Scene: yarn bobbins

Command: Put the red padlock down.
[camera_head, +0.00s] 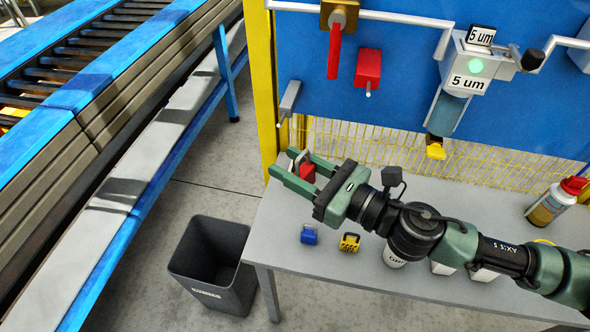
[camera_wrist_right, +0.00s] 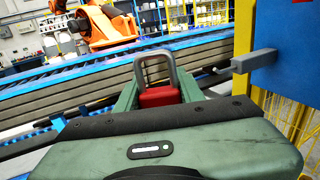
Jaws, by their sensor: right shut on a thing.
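The red padlock (camera_head: 307,172) is between the fingers of my right gripper (camera_head: 292,170), above the far left part of the grey table (camera_head: 270,225). In the right wrist view the padlock (camera_wrist_right: 159,96) sits between the green fingers with its grey shackle pointing up. The right gripper is shut on it. I cannot tell from the head view how high it is above the table. My left gripper is not in view.
A spray can (camera_head: 548,204) stands at the right. A black bin (camera_head: 212,265) is on the floor left of the table. A blue panel (camera_head: 400,90) with pipes rises behind.

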